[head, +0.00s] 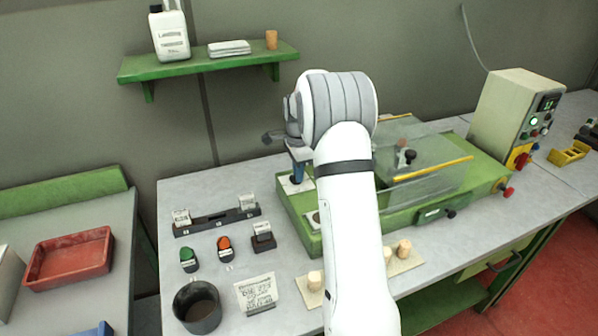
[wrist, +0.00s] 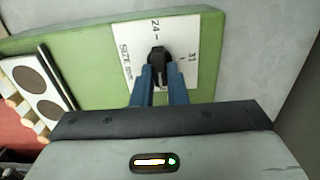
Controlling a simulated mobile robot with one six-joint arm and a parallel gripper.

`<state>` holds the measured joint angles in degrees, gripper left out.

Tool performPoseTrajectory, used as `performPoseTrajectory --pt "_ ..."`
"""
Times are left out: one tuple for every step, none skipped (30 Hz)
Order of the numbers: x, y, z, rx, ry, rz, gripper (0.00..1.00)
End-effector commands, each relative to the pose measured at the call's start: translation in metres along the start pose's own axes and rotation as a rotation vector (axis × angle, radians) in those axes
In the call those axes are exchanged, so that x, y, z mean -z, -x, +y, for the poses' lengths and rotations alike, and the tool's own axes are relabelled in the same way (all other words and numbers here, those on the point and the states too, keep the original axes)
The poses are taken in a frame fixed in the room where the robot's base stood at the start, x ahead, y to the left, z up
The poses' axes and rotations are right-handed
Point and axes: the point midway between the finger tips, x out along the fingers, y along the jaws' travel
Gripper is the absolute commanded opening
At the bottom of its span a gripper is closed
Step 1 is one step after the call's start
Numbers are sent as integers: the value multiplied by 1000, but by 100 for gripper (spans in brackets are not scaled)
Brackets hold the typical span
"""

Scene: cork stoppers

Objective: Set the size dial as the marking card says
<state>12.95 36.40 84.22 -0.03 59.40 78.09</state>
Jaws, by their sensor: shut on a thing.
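The size dial's white plate (wrist: 190,35) lies on the green machine base in the wrist view, marked "SIZE mm", 24 and 31. Its black knob (wrist: 157,54) points roughly toward the 24 mark. My gripper (wrist: 160,72) is shut on the knob, one blue finger on each side. In the head view my gripper (head: 297,168) reaches down to the dial plate (head: 291,187); my arm covers part of the machine. The marking card (head: 257,293) stands at the table's front; its print is too small to read surely.
Cork stoppers (head: 404,249) lie in front. A clear guard (head: 430,170) and a control box (head: 515,115) are right.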

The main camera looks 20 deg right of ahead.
Motion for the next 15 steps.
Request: performPoseTrajectory --pt "0 1 -1 3 -2 0 0" --pt "0 1 -1 3 -2 0 0" --pt "0 1 -1 3 -1 0 15" --pt "0 1 -1 3 -1 0 18" --pt "0 1 -1 3 -1 0 20" --pt "0 1 -1 3 -1 0 23" --pt "0 1 -1 2 -1 0 26" --pt "0 1 0 2 -1 0 28" --pt "0 1 0 2 -1 0 31" --pt "0 1 0 2 -1 0 34" --pt "0 1 0 2 -1 0 35" --pt "0 0 0 1 -1 0 35" --pt "0 0 0 1 -1 0 35" --pt "0 0 0 1 0 0 35" --pt "0 0 0 1 0 0 35"
